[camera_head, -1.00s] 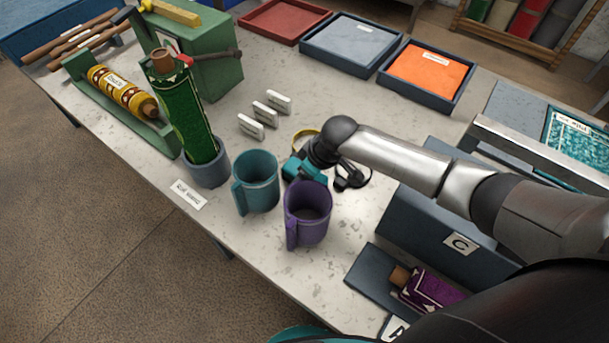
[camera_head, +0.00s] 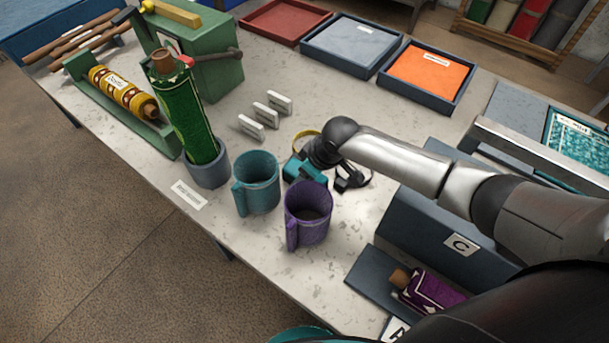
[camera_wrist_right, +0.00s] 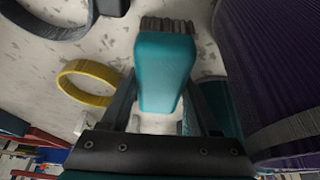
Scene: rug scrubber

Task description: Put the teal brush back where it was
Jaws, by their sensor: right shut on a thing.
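The teal brush (camera_wrist_right: 165,70) is between the fingers of my right gripper (camera_wrist_right: 163,108) in the right wrist view, its grey bristles at the top of the picture. In the head view the teal brush (camera_head: 292,169) is partly hidden by my right gripper (camera_head: 312,170), just behind the purple mug (camera_head: 308,228) and right of the teal mug (camera_head: 257,185). The gripper is shut on the brush. I cannot tell whether the brush touches the table. The purple mug (camera_wrist_right: 265,60) fills the right of the wrist view. My left gripper is not in view.
A yellow ring (camera_head: 297,140) and a dark ring (camera_wrist_right: 50,22) lie near the gripper. Several white label blocks (camera_head: 265,115) stand farther back. A green rolled rug (camera_head: 183,110) stands in a grey holder. A dark box marked C (camera_head: 425,225) is to the right.

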